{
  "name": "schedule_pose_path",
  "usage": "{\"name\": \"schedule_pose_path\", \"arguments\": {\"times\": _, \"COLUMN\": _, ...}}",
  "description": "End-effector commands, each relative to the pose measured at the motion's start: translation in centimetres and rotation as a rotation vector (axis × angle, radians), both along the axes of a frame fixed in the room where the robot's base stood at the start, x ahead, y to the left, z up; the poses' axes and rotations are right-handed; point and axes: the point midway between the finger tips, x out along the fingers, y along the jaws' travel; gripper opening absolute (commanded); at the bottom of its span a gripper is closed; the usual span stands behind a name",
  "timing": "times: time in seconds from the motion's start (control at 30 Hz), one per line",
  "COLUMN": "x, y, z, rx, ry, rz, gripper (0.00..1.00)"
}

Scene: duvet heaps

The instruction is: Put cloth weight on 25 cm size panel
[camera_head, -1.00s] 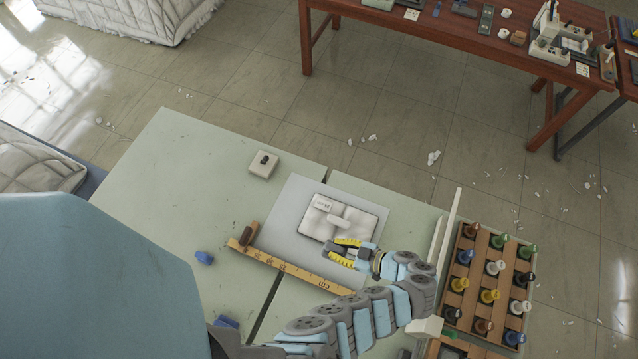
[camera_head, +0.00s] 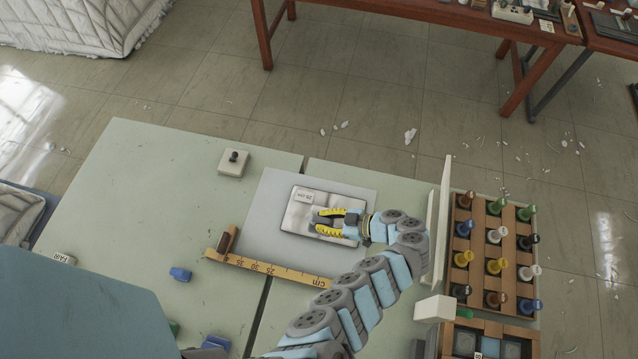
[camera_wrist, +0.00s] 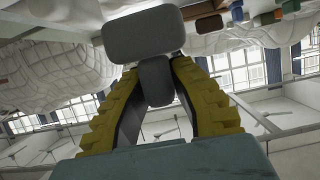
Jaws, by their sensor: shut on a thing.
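The 25 cm panel is a pale, padded square (camera_head: 295,218) with a "25 cm" label at its upper left. It lies on a grey sheet (camera_head: 262,215) on the green table. My gripper (camera_head: 318,220), with yellow fingers, is over the middle of the panel. It is shut on the cloth weight, a grey rounded block (camera_wrist: 150,32) on a darker grey stem that shows between the fingers in the wrist view. In the head view my fingers hide most of the weight. I cannot tell whether the weight touches the panel.
A wooden cm ruler (camera_head: 275,270) lies along the sheet's near edge. A beige block with a dark knob (camera_head: 233,163) stands behind left. A blue piece (camera_head: 180,274) lies at left. A rack of coloured pegs (camera_head: 480,290) stands right, beyond a white upright strip (camera_head: 443,215).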

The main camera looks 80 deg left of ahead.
Motion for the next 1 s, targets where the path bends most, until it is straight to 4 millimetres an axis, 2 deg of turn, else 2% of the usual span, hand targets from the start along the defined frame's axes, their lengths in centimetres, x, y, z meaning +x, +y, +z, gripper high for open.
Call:
{"name": "schedule_pose_path", "arguments": {"times": 0.03, "x": 0.2, "y": 0.2, "z": -0.8, "rx": 0.001, "ry": 0.000, "rz": 0.000, "gripper": 0.00}}
{"name": "schedule_pose_path", "arguments": {"times": 0.1, "x": 0.3, "y": 0.5, "z": -1.1, "rx": 0.001, "ry": 0.002, "rz": -0.001, "gripper": 0.00}}
{"name": "schedule_pose_path", "arguments": {"times": 0.6, "x": 0.9, "y": 1.4, "z": -2.4, "rx": 0.000, "ry": 0.000, "rz": -0.007, "gripper": 0.00}}
{"name": "schedule_pose_path", "arguments": {"times": 0.83, "x": 1.0, "y": 1.2, "z": -4.4, "rx": 0.000, "ry": 0.001, "rz": -0.013, "gripper": 0.00}}
{"name": "schedule_pose_path", "arguments": {"times": 1.0, "x": 1.1, "y": 1.0, "z": -5.1, "rx": 0.000, "ry": 0.001, "rz": -0.014, "gripper": 0.00}}
